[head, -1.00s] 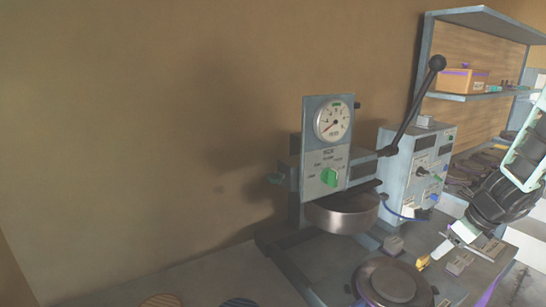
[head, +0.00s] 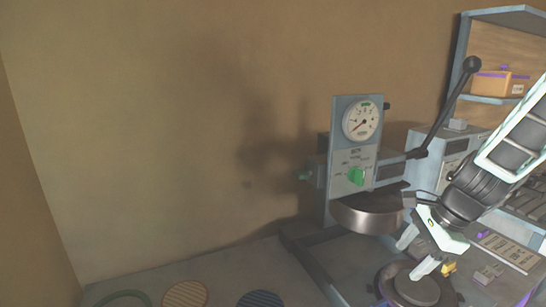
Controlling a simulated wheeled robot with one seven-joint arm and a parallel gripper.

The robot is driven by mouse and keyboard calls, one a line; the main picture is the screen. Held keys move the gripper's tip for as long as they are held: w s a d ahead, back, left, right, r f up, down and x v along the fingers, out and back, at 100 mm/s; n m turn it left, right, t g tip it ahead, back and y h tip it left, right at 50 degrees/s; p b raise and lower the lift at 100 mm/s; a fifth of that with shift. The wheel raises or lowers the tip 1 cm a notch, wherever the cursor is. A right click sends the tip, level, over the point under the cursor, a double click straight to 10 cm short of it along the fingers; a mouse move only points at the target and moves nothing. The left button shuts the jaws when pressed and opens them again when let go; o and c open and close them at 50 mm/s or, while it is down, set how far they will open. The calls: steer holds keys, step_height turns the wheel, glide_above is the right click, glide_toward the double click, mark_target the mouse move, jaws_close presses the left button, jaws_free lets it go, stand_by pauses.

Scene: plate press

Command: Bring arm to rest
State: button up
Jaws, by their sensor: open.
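My arm reaches in from the right edge of the head view. My gripper (head: 416,253) is open, with its pale fingers apart and nothing seen between them. It hangs above the round dark plate (head: 413,290) at the base of the press and just right of the press's rounded metal head (head: 366,217). Whether a finger touches the plate or the head cannot be told. The press (head: 352,150) has a dial gauge, a green knob and a long black lever (head: 451,100) tilted up to the right.
A grey control box (head: 450,146) stands behind my arm. A shelf with an orange box (head: 500,82) is at upper right. Flat discs, one tan (head: 184,294) and one dark blue striped (head: 260,299), lie on the bench at lower left. The bench between discs and press is clear.

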steer(key=s+a+r+n+g, duration=0.2)
steer(key=s+a+n, duration=0.4)
steer(key=a+n, duration=0.45)
steer(key=s+a+r+n+h, duration=0.1)
steer(key=s+a+n, duration=0.3)
steer(key=s+n, duration=0.3)
steer(key=s+a+r+n+h, duration=0.1)
steer(key=s+a+n, duration=0.3)
steer(key=s+n, duration=0.4)
steer(key=shift+a+r+n+h, duration=0.15)
steer(key=shift+a+n+h, duration=0.2)
steer(key=shift+n, duration=0.3)
